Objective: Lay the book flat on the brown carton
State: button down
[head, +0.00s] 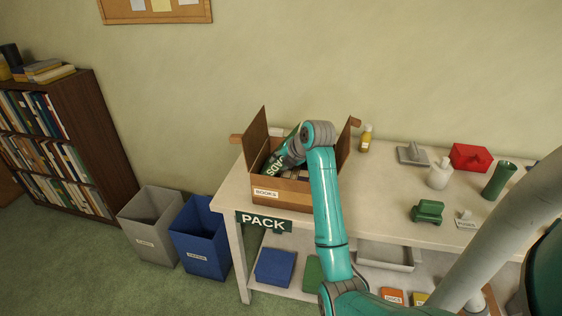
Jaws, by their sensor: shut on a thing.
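The brown carton (293,196) stands on the left end of the table with its flaps up and a "BOOKS" label on its front. A dark green book with large pale letters (271,169) shows at the carton's left inside, tilted and partly covered by my arm. My gripper (283,160) is down at the carton's opening, shut on this book. Its fingertips are mostly hidden by my wrist, and I cannot tell whether the book touches the carton's bottom.
On the table (385,200) to the right stand a yellow bottle (365,139), a grey vise-like block (411,155), a white bottle (439,174), a red box (470,157), a green block (428,211) and a green cylinder (498,181). Grey (150,222) and blue (200,237) bins stand left on the floor.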

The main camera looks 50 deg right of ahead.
jog(key=c, duration=0.7)
grip_release()
jog(key=shift+o, duration=0.2)
jog(key=v, duration=1.2)
